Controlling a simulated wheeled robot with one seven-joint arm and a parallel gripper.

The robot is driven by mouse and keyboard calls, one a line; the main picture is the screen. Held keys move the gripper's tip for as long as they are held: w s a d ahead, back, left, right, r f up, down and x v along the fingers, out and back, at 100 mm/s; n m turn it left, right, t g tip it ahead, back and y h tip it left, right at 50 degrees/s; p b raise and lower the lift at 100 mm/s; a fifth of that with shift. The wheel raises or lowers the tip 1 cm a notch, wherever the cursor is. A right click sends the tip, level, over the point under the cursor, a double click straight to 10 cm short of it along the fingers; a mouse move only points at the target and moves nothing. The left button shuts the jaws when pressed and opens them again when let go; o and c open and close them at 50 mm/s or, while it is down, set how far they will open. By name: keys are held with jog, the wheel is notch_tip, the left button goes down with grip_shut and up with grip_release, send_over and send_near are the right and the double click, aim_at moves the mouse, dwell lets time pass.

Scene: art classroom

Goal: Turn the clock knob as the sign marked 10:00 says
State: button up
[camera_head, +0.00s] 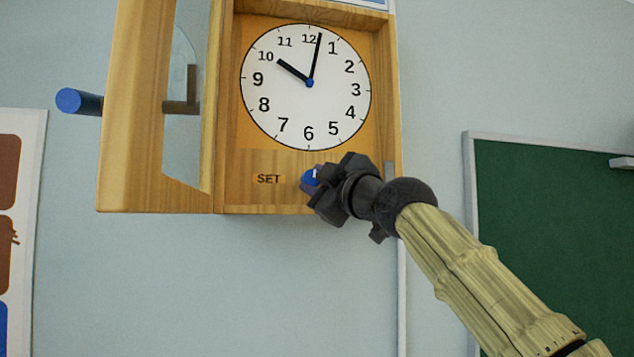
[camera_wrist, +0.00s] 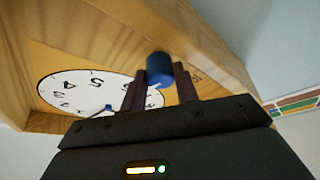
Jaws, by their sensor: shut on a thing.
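The wooden wall clock (camera_head: 392,110) hangs with its white dial (camera_head: 285,105) facing me. The short hand (camera_head: 292,69) points at the 10. The long hand (camera_head: 316,56) points up, just to the right of the 12. The blue knob (camera_head: 309,178) sits below the dial, right of the word SET. My gripper (camera_head: 314,181) is shut on the knob. In the wrist view, the knob (camera_wrist: 159,70) stands between the two dark fingers of my gripper (camera_wrist: 160,88). A sign (camera_head: 370,3) above the clock shows only its bottom edge; its writing is out of view.
The clock's glazed door (camera_head: 150,150) stands open to the left, with a blue handle (camera_head: 80,102) sticking out. A green chalkboard (camera_head: 550,220) is on the wall at right, and a poster (camera_head: 20,230) is at far left.

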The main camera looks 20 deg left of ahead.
jog(key=shift+r+n+g+p, duration=0.1)
jog(key=shift+n+g+p, duration=0.4)
jog(key=shift+n, duration=0.8)
jog(key=o, duration=1)
jog(key=shift+b, duration=0.3)
